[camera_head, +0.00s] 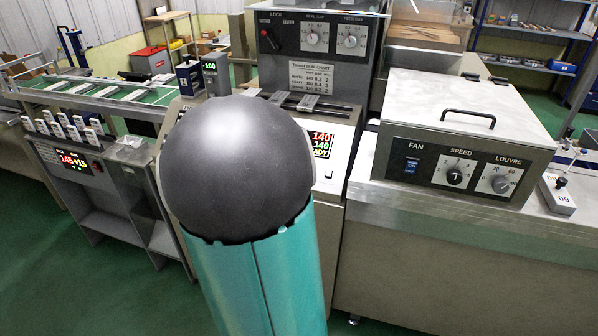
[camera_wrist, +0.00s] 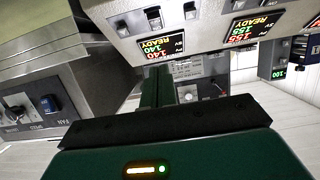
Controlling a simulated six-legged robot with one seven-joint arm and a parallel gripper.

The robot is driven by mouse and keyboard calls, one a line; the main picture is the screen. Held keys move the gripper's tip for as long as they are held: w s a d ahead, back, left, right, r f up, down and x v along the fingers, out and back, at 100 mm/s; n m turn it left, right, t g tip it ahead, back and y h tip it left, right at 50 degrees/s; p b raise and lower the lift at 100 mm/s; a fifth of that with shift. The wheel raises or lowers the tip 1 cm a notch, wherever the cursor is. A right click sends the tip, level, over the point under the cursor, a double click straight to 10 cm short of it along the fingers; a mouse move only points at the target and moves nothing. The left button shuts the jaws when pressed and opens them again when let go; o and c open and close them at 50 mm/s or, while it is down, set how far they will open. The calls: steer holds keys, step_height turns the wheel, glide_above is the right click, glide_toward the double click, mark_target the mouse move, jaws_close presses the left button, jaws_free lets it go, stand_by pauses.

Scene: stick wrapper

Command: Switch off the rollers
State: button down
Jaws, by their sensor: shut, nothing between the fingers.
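No switch with a readable rollers label shows. In the wrist view, my gripper (camera_wrist: 157,88) is shut and empty, its green fingers together. It points toward a grey control panel (camera_wrist: 212,30) that appears turned over. That panel carries a left rocker switch (camera_wrist: 122,28), a middle rocker switch (camera_wrist: 153,18) and a right rocker switch (camera_wrist: 190,11), plus lit READY displays (camera_wrist: 160,45). The fingertips look apart from the switches. In the head view, my arm hides my gripper and most of this panel; one display reading 140 (camera_head: 321,144) shows at its right.
The fan box (camera_head: 455,135) with knobs and a blue switch stands right of my arm. A seal-gap panel (camera_head: 312,35) rises behind it. A left cabinet (camera_head: 85,170) carries a display and several white blocks. Green floor (camera_head: 60,265) is clear at lower left.

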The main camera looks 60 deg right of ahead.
steer(key=f+x, duration=0.2)
steer(key=x, duration=1)
steer(key=shift+f, duration=0.45)
steer(key=shift+f, duration=0.1)
